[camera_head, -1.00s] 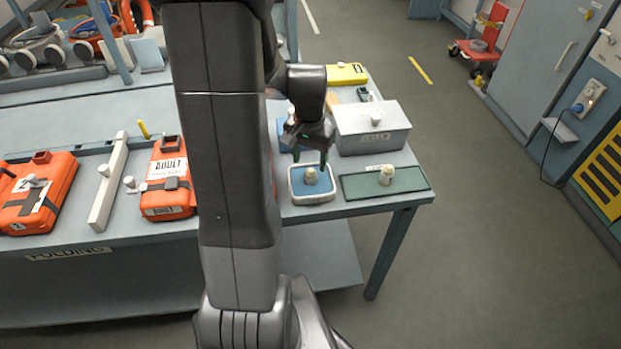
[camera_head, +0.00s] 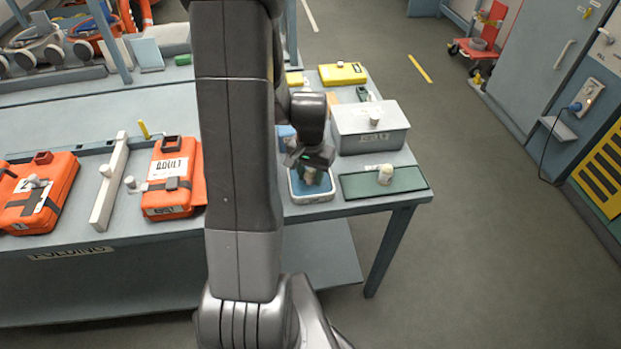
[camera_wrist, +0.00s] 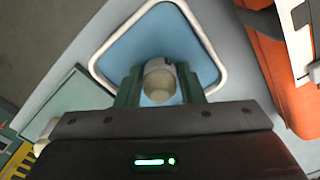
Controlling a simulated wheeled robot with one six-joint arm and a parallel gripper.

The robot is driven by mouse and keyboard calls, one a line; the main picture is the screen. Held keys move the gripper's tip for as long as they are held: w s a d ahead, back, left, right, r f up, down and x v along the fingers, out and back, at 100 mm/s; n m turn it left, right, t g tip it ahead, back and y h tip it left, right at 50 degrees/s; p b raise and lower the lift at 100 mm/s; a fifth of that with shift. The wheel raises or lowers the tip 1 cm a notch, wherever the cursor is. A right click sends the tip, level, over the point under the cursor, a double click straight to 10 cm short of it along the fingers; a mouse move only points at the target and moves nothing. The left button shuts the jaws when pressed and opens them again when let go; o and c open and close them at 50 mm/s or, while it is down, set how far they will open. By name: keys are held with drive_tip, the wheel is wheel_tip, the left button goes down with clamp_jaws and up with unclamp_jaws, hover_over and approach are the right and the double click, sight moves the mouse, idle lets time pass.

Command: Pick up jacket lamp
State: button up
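The jacket lamp, which I take to be the small pale, round-topped piece (camera_wrist: 160,82), stands in a white-rimmed tray with a blue floor (camera_head: 312,198) at the table's front right. In the wrist view the tray (camera_wrist: 102,58) surrounds it. My gripper (camera_head: 311,170) is down at the tray. In the wrist view its two dark green fingers (camera_wrist: 161,88) stand on either side of the lamp, with no clear gap, and appear shut on it. In the head view my gripper partly covers the lamp and hides the fingertips.
A similar white piece (camera_head: 385,174) stands on a green mat (camera_head: 410,179) to the right. A grey lidded box (camera_head: 368,140) is close behind. The table's front edge is near the tray.

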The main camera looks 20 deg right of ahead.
drive_tip(key=c, duration=0.6)
drive_tip(key=shift+r, duration=0.1)
